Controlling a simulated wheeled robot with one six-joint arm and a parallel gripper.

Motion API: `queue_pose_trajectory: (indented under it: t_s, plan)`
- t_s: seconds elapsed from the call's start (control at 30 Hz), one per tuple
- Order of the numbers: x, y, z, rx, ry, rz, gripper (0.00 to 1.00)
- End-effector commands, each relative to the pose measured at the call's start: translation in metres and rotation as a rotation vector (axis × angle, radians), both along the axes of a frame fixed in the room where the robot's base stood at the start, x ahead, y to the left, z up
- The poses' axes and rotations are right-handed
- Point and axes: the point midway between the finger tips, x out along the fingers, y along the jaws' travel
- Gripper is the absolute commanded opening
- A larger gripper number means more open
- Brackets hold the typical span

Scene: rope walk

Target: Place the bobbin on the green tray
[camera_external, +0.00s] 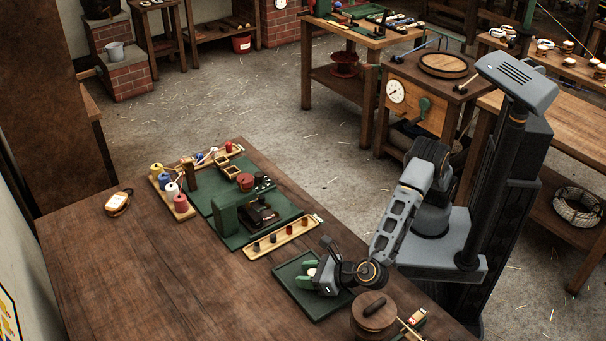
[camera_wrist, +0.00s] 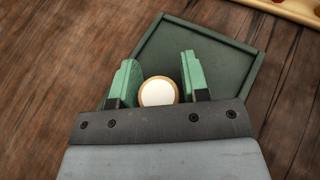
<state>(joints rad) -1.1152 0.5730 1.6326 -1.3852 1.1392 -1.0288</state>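The green tray (camera_external: 318,308) lies on the dark wooden table near its right edge; it also shows in the wrist view (camera_wrist: 217,50). The bobbin (camera_wrist: 158,92), a cream disc with a tan rim, is between my gripper's green fingers over the tray. In the external view only a small pale part of the bobbin (camera_external: 312,271) shows. My gripper (camera_external: 305,276) is low over the tray, its fingers spread, with a narrow gap at the right finger in the wrist view. The bobbin's lower part is hidden; whether it touches the tray is unclear.
A round lidded wooden box (camera_external: 374,314) stands close to the right of the tray. A long wooden tray (camera_external: 283,239) with small pieces lies behind it. Beyond are a green mat with tools and a rack of coloured spools (camera_external: 172,189). The table's left part is mostly clear.

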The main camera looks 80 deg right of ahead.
Motion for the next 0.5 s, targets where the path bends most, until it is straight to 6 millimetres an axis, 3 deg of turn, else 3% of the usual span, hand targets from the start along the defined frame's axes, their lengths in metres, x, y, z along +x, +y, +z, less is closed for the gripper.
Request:
queue_pose_trajectory:
  t_s: [0.17,0.5]
  plan:
    - [0.0,0.0,0.0003,0.0,0.0,0.0,0.58]
    - [-0.0037,0.0011,0.0062,0.001,0.0,0.002,0.58]
